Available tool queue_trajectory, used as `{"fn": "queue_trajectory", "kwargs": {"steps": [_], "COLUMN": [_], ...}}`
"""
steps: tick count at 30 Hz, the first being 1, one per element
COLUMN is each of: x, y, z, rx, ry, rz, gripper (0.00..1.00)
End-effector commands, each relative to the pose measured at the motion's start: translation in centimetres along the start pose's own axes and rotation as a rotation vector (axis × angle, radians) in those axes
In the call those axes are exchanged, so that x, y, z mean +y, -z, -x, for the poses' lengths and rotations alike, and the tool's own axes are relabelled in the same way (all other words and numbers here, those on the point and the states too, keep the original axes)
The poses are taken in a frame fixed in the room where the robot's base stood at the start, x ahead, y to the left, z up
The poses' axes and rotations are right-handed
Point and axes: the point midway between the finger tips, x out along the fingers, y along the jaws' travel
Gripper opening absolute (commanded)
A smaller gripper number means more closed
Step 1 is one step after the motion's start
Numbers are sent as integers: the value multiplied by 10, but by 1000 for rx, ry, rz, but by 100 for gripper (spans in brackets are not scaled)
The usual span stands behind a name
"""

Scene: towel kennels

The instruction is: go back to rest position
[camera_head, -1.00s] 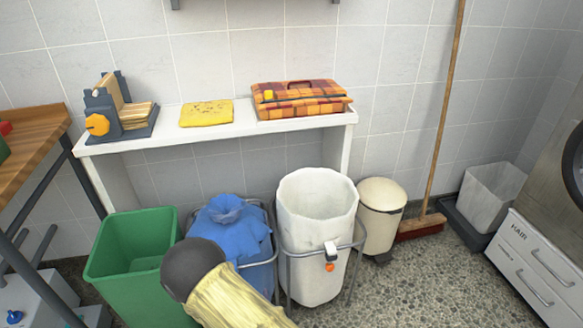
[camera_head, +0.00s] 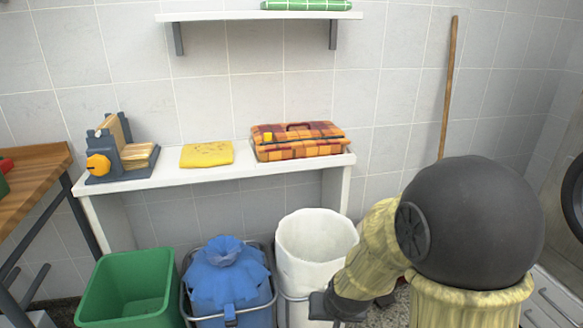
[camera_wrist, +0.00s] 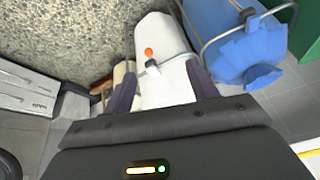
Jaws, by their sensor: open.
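My gripper (camera_wrist: 163,88) is open in the wrist view, with its two dark fingers apart and nothing between them. It points down toward the white bin (camera_wrist: 160,50). In the head view my arm covers the lower right, and a dark part of its end hangs in front of the white bin (camera_head: 310,245). The fingers cannot be made out there.
A green bin (camera_head: 125,285) and a blue-bagged bin (camera_head: 228,285) stand left of the white bin. The white shelf (camera_head: 250,174) behind holds a yellow cloth (camera_head: 206,154), an orange plaid bundle (camera_head: 298,141) and a grey holder (camera_head: 120,150). A broom (camera_head: 447,90) leans against the wall.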

Motion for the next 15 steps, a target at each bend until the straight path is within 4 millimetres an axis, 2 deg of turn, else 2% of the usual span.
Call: {"fn": "queue_trajectory", "kwargs": {"steps": [3, 9, 13, 15], "x": [24, 54, 68, 64], "y": [-13, -37, -52, -45], "z": [26, 58, 78, 90], "rx": [-49, -125, -168, -168], "ry": [-20, -55, -79, -76], "rz": [18, 46, 60, 62], "gripper": [58, 58, 58, 58]}}
